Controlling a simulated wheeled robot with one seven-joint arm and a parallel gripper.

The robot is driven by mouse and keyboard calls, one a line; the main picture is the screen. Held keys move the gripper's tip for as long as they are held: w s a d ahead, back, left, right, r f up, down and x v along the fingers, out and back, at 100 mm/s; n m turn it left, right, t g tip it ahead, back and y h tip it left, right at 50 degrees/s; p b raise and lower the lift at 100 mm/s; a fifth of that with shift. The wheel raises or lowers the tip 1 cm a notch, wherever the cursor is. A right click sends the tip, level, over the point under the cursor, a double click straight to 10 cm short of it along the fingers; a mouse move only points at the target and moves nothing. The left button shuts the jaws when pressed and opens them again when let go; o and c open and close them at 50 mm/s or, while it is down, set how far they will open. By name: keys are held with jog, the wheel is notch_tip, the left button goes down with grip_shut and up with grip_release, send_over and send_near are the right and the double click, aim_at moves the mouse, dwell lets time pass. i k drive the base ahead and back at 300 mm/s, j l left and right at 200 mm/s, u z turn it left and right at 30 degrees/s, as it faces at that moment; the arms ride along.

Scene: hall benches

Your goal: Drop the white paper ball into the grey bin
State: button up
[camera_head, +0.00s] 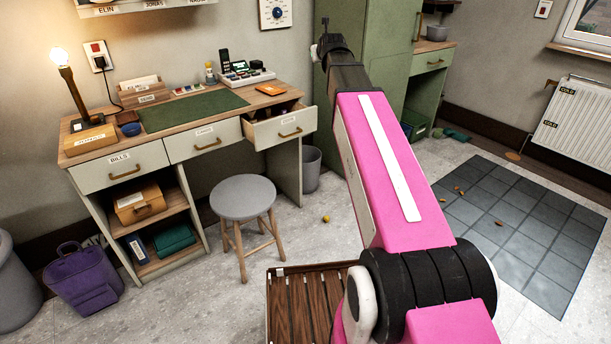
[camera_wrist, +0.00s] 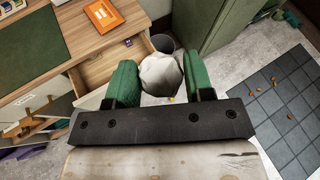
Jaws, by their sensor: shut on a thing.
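My gripper (camera_wrist: 160,82) is shut on the white paper ball (camera_wrist: 160,73), with a green finger on each side of it in the wrist view. The ball is crumpled and roundish. A grey bin (camera_wrist: 163,43) shows partly behind the ball, on the floor between the desk and the green cabinet; the ball hides its lower part. In the head view this grey bin (camera_head: 312,170) stands at the desk's right end.
The desk's (camera_head: 190,120) right drawer (camera_head: 281,128) is pulled open, close to the bin. A green cabinet (camera_head: 385,50) stands behind my arm. A round stool (camera_head: 243,197) stands before the desk. A larger grey container (camera_head: 14,290) is at the far left. A slatted wooden seat (camera_head: 300,305) is near me.

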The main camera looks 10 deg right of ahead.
aim_at(309, 193)
jog(key=i+l, duration=0.25)
jog(key=i, duration=0.15)
jog(key=i+l, duration=0.2)
jog(key=i, duration=0.2)
jog(key=i+l+z, duration=0.1)
jog(key=i+l, duration=0.3)
jog(key=i, duration=0.35)
